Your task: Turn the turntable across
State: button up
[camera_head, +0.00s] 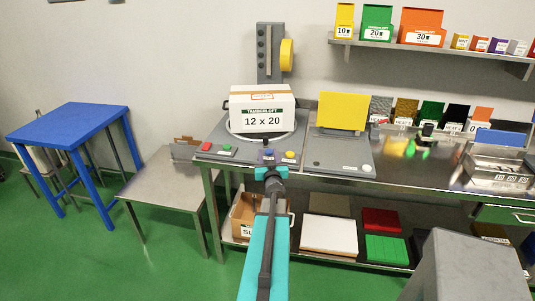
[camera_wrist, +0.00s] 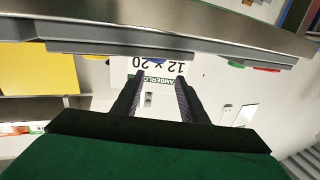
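The turntable (camera_head: 265,138) is a round grey disc with a pale rim, set in a grey station at the left end of the steel bench. A white carton (camera_head: 262,100) labelled 12 x 20 stands upright on it and hides most of the disc. The carton shows upside down in the wrist view (camera_wrist: 175,81). My gripper (camera_head: 271,169) is at the station's front edge, near the blue button (camera_head: 268,152). In the wrist view, its two dark fingers (camera_wrist: 157,90) are apart with nothing between them. Contact with the button cannot be told.
Red (camera_head: 207,146), green (camera_head: 227,148) and yellow (camera_head: 290,154) buttons line the station's front. A grey post (camera_head: 264,55) with a yellow knob stands behind the carton. A yellow panel (camera_head: 343,110) stands to the right. A low steel table (camera_head: 165,180) is at left.

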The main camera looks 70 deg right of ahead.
jog(key=shift+v, duration=1.05)
